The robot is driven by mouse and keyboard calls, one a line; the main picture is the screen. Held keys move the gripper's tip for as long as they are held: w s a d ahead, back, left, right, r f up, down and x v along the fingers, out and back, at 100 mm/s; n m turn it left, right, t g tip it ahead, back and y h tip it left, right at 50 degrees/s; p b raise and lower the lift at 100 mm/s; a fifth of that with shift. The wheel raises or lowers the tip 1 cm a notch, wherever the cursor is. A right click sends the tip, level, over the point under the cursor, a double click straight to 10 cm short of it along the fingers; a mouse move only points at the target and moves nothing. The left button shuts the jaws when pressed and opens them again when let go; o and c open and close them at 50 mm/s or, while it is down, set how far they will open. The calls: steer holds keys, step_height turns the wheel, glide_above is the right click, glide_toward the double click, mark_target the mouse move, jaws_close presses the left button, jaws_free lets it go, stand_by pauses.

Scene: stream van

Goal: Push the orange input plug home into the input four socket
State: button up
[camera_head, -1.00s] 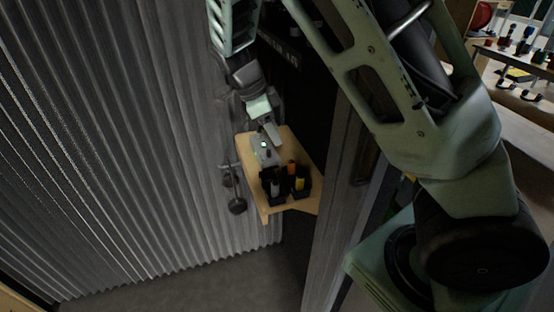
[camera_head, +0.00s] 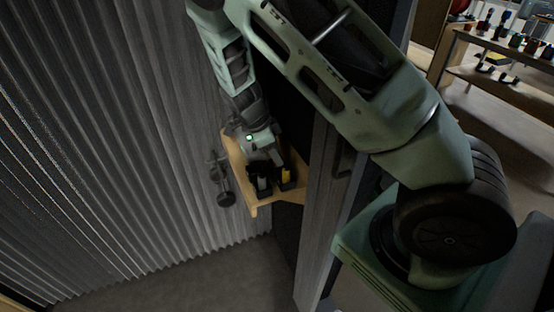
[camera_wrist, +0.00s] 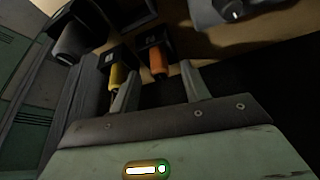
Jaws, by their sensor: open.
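The orange plug (camera_wrist: 158,60) stands at the mouth of a dark square socket block (camera_wrist: 152,38) in the wrist view; I cannot tell how deep it sits. My gripper (camera_wrist: 160,68) is open, with one finger on each side of the orange plug and no clear contact. A yellow plug (camera_wrist: 117,76) stands close to the left finger, in its own dark block (camera_wrist: 110,56). In the head view my gripper (camera_head: 268,158) is over the wooden shelf (camera_head: 237,160) and hides the orange plug. The yellow plug (camera_head: 287,175) shows there beside it.
A grey plug (camera_wrist: 70,42) stands left of the yellow one. A pale grey device (camera_wrist: 215,12) is at the upper right of the wrist view. A corrugated wall (camera_head: 120,150) runs along the left, with dark knobs (camera_head: 226,198) hanging near the shelf.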

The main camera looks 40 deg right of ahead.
steer(key=shift+f, duration=0.1)
jaws_close()
